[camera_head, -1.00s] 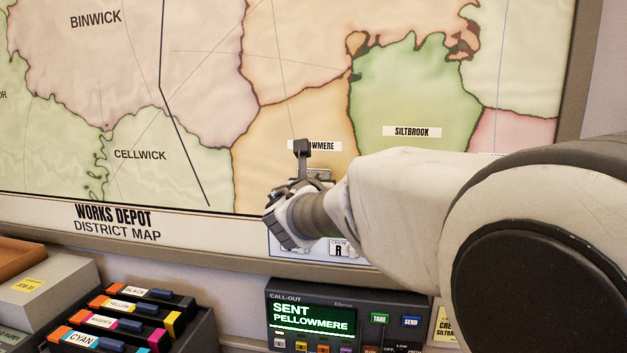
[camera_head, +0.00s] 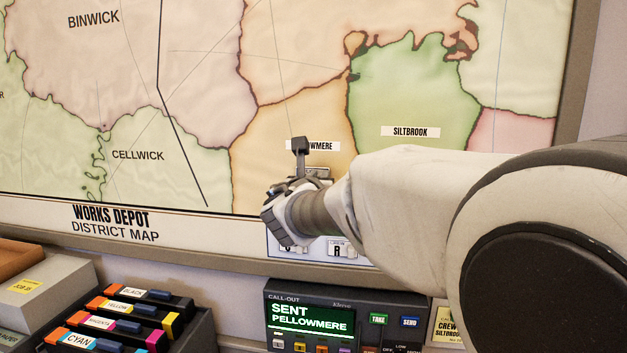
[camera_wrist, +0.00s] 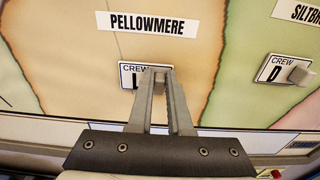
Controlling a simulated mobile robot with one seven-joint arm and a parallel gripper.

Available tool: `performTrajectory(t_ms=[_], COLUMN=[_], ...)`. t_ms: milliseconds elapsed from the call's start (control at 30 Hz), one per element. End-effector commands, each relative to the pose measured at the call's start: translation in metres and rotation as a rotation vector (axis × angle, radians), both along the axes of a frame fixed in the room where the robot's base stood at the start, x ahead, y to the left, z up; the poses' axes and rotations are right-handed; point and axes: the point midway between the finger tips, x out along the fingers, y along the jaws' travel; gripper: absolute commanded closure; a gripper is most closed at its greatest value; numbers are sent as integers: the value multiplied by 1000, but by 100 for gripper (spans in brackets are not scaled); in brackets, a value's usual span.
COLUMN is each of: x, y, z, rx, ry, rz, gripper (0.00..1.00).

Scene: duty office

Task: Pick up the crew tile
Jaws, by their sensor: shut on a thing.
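A white crew tile (camera_wrist: 130,76) with a partly covered letter, perhaps L, is below the PELLOWMERE label in the wrist view. My gripper (camera_wrist: 164,72) is shut on this tile, with its fingertips together over the tile's right part. The tile looks flat against the map or very near it; I cannot tell if there is a gap. In the head view my gripper (camera_head: 287,207) is at the lower part of the orange district, and its hand hides the tile.
Another crew tile (camera_wrist: 283,71), marked D, is to the right below the SILTBROOK label. A tile marked R (camera_head: 338,248) sits on the strip below the map. The call-out unit (camera_head: 345,318) reads SENT PELLOWMERE. Toner cartridges (camera_head: 120,318) are at lower left.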

Motion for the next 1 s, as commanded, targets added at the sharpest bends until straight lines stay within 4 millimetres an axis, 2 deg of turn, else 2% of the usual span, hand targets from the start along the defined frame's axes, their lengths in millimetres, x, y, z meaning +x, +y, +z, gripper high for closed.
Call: performTrajectory(t_ms=[67,467,500,667,1000], x=[-3,-3,-12,-49,-146], y=[1,1,3,10,29], z=[5,71,65,65,64], rx=[3,4,4,5,2], ry=[-3,-4,-1,-3,-2], rz=[2,2,4,5,4], gripper=[100,100,100,100,100])
